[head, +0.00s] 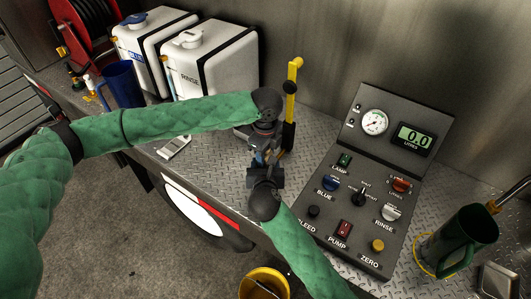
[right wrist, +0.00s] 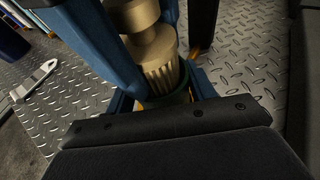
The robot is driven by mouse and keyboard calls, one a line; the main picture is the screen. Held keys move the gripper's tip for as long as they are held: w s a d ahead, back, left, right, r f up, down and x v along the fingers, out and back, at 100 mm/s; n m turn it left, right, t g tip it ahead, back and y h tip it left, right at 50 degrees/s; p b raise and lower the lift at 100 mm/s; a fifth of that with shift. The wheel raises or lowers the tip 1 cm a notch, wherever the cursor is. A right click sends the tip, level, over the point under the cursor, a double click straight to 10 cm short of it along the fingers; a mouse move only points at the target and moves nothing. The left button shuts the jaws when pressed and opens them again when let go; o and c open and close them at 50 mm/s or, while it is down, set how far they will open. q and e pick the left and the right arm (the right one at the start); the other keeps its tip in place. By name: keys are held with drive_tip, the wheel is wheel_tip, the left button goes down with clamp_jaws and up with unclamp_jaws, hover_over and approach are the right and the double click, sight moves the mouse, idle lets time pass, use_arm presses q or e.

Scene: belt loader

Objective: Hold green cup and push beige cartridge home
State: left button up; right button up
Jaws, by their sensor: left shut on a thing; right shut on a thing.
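The beige cartridge (right wrist: 158,62), with a ribbed lower part, stands above the green cup (right wrist: 168,99) in the right wrist view. Its lower end is at the cup's mouth; I cannot tell how deep it sits. My left gripper (head: 264,155) comes from above and is shut on the cartridge. My right gripper (head: 263,173), just below it in the head view, is shut on the green cup, with its fingers low beside the cup. Both grippers hide most of the cup and cartridge in the head view.
A yellow-topped lever (head: 293,75) stands close behind the grippers. A control panel (head: 385,155) is to the right, with a dark green jug (head: 462,235) beyond it. White tanks (head: 215,58) and a blue jug (head: 122,84) stand left. A yellow bucket (head: 264,283) is below.

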use_arm(q)
drive_tip(key=shift+f, duration=0.25)
drive_tip(key=shift+r, duration=0.2)
idle(0.5)
drive_tip(key=o, duration=1.2)
drive_tip(key=shift+o, duration=0.2)
drive_tip(key=shift+r, duration=0.1)
wheel_tip(320, 180, up, 12)
drive_tip(key=shift+f, duration=0.1)
